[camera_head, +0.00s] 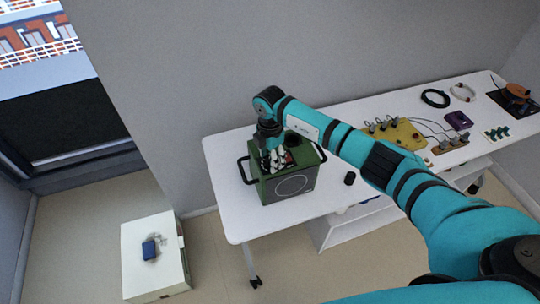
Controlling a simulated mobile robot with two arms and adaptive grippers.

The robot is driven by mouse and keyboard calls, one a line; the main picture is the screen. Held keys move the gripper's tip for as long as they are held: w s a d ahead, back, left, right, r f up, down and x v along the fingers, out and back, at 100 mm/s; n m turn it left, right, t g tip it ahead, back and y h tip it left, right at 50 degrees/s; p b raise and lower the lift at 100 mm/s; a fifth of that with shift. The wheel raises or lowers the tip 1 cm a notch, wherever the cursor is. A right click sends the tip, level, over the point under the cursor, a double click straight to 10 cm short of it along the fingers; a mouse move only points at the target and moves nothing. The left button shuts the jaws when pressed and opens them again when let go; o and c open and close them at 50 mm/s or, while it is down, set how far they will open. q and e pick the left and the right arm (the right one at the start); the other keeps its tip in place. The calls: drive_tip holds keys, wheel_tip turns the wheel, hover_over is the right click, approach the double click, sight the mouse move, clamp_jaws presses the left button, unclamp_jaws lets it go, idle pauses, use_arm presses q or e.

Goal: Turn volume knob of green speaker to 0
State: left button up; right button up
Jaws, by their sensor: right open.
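The green speaker (306,154) stands on the left part of a white table. The gripper is open. The volume knob cannot be made out, and the gripper covers part of the speaker's top. I cannot tell whether the fingers touch anything. My left gripper is not in view.
On the white table (226,191), a small black object (349,178) lies right of the speaker. Further right are a yellow board (390,134), cables, a purple box (458,120) and an orange-brown device (517,91). A white box (136,262) with a blue item stands on the floor.

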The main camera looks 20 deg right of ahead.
clamp_jaws()
idle(0.3)
